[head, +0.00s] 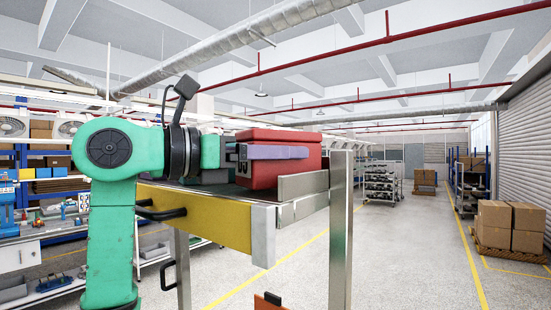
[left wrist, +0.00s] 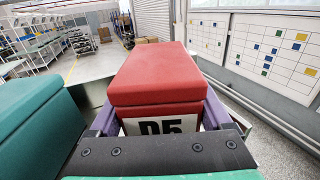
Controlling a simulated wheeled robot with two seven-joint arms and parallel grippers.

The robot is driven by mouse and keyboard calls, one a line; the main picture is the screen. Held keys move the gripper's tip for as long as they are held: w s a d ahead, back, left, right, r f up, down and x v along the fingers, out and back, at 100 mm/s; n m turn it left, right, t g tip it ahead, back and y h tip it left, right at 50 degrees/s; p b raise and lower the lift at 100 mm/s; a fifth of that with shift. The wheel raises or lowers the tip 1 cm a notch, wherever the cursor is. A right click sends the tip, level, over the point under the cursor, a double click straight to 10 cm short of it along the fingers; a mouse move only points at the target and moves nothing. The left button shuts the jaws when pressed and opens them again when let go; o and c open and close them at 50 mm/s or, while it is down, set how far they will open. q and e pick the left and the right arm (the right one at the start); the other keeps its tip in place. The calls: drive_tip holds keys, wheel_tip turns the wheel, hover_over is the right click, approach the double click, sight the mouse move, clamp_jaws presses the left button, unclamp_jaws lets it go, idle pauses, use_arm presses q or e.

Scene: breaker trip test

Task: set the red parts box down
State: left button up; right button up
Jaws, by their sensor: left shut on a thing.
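The red parts box (head: 285,176) is in the head view, just above or on a dark-topped bench (head: 201,212) with a yellow front; I cannot tell whether it touches the top. My left gripper (head: 278,152) reaches in from the left, with a purple finger along the box's near side. In the left wrist view the red box (left wrist: 155,72) lies between both purple fingers, and its white label reads "D5". The left gripper is shut on it. My right gripper is in neither view.
A metal rail (head: 303,185) edges the bench beside the box, and a steel post (head: 341,230) stands close on the right. Black handles (head: 160,213) stick out of the yellow front. Cardboard boxes (head: 510,225) and a wheeled rack (head: 381,181) stand farther off, with open floor between.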

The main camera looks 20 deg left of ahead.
use_arm(q)
drive_tip(key=shift+a+f, duration=0.25)
drive_tip(key=shift+a, duration=0.45)
drive_tip(key=shift+s+a, duration=0.1)
drive_tip(key=shift+s, duration=0.1)
drive_tip(key=shift+s+f, duration=0.1)
drive_tip(key=o, duration=1.5)
drive_tip(key=shift+d, duration=0.45)
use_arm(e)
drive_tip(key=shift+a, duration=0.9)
